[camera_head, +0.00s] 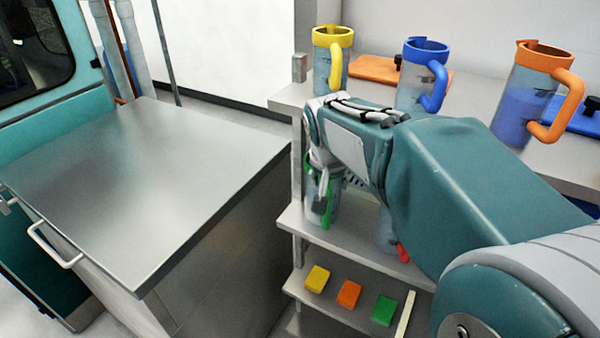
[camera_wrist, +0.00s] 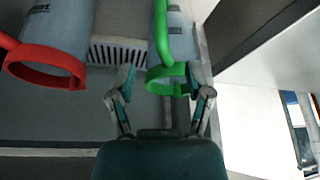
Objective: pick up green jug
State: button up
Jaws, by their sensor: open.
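The green jug is a clear jug with a green rim (camera_wrist: 168,80) and a green handle (camera_wrist: 160,30). In the wrist view it is in the upper middle and appears inverted. My gripper (camera_wrist: 160,84) is open, with one finger to each side of the green rim in that view. I cannot tell whether the fingers touch it. In the head view the green jug (camera_head: 327,200) stands on the middle shelf, mostly hidden behind my gripper and arm.
A red jug (camera_wrist: 45,68) stands beside it on the same shelf. Yellow (camera_head: 327,60), blue (camera_head: 422,85) and orange (camera_head: 530,90) jugs stand on the upper shelf. Coloured blocks (camera_head: 349,294) lie on the lower shelf. A metal-topped cabinet (camera_head: 150,180) is at left.

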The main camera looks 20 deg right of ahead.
aim_at(334, 191)
jog(key=x, duration=0.9)
jog(key=shift+a+f, duration=0.15)
jog(key=shift+f, duration=0.3)
jog(key=shift+c, duration=0.3)
jog(key=shift+a, duration=0.1)
grip_shut()
